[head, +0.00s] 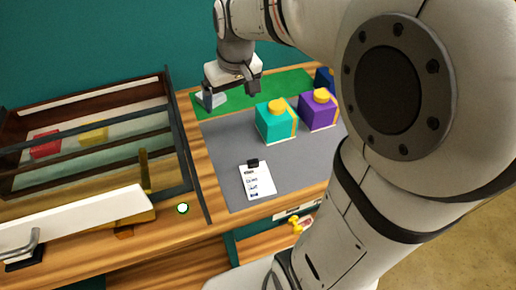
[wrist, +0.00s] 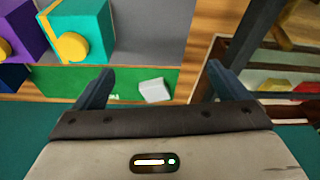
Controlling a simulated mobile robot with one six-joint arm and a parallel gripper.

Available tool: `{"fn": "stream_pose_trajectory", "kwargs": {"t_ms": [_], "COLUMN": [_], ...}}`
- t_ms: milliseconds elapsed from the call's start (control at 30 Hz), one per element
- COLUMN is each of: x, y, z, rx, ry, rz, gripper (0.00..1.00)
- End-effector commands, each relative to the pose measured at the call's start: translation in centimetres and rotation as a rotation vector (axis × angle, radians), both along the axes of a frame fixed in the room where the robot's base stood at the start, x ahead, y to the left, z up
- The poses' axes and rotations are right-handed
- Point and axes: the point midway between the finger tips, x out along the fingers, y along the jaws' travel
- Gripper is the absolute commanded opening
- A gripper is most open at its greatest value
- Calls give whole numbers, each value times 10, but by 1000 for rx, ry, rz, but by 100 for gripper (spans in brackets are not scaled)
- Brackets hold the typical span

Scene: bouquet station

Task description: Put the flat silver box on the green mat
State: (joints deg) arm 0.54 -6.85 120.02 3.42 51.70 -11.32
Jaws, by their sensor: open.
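The flat silver box (head: 218,98) lies on the left end of the green mat (head: 288,82), at the back of the worktop. My gripper (head: 232,98) is open and hangs above that end, partly covering the box in the head view. In the wrist view, the silver box (wrist: 154,90) shows whole on the green mat (wrist: 70,82), between the two open fingers of my gripper (wrist: 160,74) and apart from them. Nothing is held.
A teal box (head: 272,125) and a purple box (head: 318,112), both with yellow knobs, stand right of my gripper. A clipboard (head: 257,181) lies on the grey surface. A dark-framed glass case (head: 178,130) with red and yellow items stands left.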

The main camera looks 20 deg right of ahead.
Motion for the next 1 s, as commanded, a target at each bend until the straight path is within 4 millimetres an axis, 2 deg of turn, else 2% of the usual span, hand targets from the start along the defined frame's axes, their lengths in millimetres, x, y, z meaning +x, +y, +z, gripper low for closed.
{"fn": "stream_pose_trajectory", "kwargs": {"t_ms": [33, 100, 200, 300, 400, 533, 1000], "x": [-28, -62, -103, -133, -150, -158, -158], "y": [0, 0, 0, -1, -7, -8, -7], "z": [0, -6, -16, -27, -34, -38, -38], "rx": [-1, -2, -3, -5, -5, -5, -6], "ry": [-2, 0, 2, 5, 7, 8, 8], "rz": [-22, -56, -98, -130, -150, -162, -161], "gripper": [94, 94, 94, 94, 94, 94, 94]}}
